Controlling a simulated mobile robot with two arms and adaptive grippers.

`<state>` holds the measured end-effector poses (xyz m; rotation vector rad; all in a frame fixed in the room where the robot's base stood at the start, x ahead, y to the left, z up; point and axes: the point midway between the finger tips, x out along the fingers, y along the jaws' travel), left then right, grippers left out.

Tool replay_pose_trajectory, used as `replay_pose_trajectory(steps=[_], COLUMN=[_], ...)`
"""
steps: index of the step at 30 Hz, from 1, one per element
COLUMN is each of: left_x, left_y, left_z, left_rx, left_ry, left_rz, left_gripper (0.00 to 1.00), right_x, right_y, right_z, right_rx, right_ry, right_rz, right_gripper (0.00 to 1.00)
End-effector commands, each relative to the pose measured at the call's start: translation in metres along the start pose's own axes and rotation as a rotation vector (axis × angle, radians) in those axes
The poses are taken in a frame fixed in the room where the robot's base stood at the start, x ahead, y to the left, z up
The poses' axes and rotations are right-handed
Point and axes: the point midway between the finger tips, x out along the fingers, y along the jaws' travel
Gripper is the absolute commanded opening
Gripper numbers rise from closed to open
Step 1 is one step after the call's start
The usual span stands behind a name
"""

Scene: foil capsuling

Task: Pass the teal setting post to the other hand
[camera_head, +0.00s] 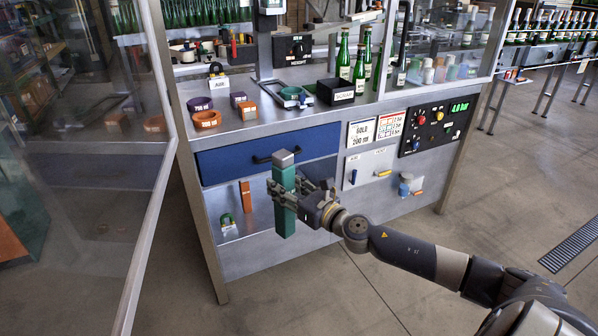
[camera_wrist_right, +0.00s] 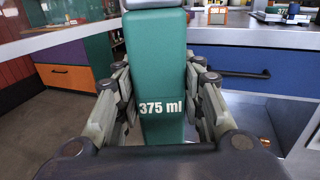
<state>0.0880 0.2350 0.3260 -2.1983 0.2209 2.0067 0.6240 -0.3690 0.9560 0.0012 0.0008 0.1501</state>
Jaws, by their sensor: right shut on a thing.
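The teal setting post (camera_head: 284,205) is a tall square block with a grey metal top, held upright in front of the workstation. My right gripper (camera_head: 284,192) is shut on it around its middle. In the right wrist view the teal setting post (camera_wrist_right: 160,70) stands between the two fingers of my right gripper (camera_wrist_right: 162,105), and its face reads "375 ml". Its lower end is hidden there by the gripper. My left gripper is in neither view.
Behind the post is a metal workstation with a blue drawer (camera_head: 225,160) and a lower shelf holding an orange block (camera_head: 246,196). Green bottles (camera_head: 343,58) and rings (camera_head: 206,119) stand on the worktop. A glass door (camera_head: 150,230) stands open at left. Floor at front is clear.

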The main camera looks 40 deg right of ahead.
Motion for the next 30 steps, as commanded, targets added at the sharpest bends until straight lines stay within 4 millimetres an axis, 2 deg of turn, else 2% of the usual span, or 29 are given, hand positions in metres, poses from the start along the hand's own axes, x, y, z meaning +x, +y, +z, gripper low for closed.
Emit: replay_pose_trajectory(steps=[1,6,30], left_x=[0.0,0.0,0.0], left_y=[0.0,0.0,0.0], left_z=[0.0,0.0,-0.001], left_rx=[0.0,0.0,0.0], left_ry=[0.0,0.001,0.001], left_rz=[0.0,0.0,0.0], left_gripper=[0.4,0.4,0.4], right_x=[-0.005,-0.019,-0.085], right_y=[0.015,0.064,0.288], right_z=[0.002,0.005,0.021], right_rx=[0.0,-0.001,-0.002], right_ry=[-0.002,-0.002,-0.007], right_rz=[0.031,0.133,0.6], right_gripper=[0.03,0.03,0.03])
